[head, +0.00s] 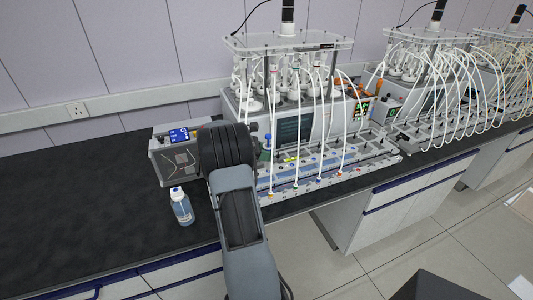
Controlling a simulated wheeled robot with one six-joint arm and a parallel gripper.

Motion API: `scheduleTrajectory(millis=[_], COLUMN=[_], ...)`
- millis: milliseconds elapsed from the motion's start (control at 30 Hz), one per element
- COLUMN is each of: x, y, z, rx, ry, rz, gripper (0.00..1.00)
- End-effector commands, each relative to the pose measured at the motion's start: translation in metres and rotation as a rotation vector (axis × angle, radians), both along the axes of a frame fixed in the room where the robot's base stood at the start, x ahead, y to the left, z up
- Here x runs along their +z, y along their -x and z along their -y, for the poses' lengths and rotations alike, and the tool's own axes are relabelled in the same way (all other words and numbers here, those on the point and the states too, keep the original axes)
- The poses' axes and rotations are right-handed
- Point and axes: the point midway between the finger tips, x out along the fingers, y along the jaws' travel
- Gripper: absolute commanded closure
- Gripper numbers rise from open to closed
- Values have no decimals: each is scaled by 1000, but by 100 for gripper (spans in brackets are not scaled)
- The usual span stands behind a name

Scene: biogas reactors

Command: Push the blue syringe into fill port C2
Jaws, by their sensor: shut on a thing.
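A small upright blue piece (268,141), perhaps the blue syringe, shows just right of my dark arm, in front of the reactor unit. Its lower part is hard to make out. A long port rail (330,172) with small coloured fittings runs along the front of the nearest reactor unit (302,122). Its labels are too small to read, so I cannot tell which port is C2.
White tubes hang from the reactor tops to the rail. A clear bottle with blue liquid (182,208) stands near the front edge. The black bench (80,210) is clear at left.

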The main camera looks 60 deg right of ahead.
Motion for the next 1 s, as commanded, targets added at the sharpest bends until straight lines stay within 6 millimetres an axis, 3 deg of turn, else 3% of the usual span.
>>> scheduleTrajectory(millis=[1000], x=[-12], y=[0], z=[0], rx=[0], ry=[0], rz=[0], gripper=[93])
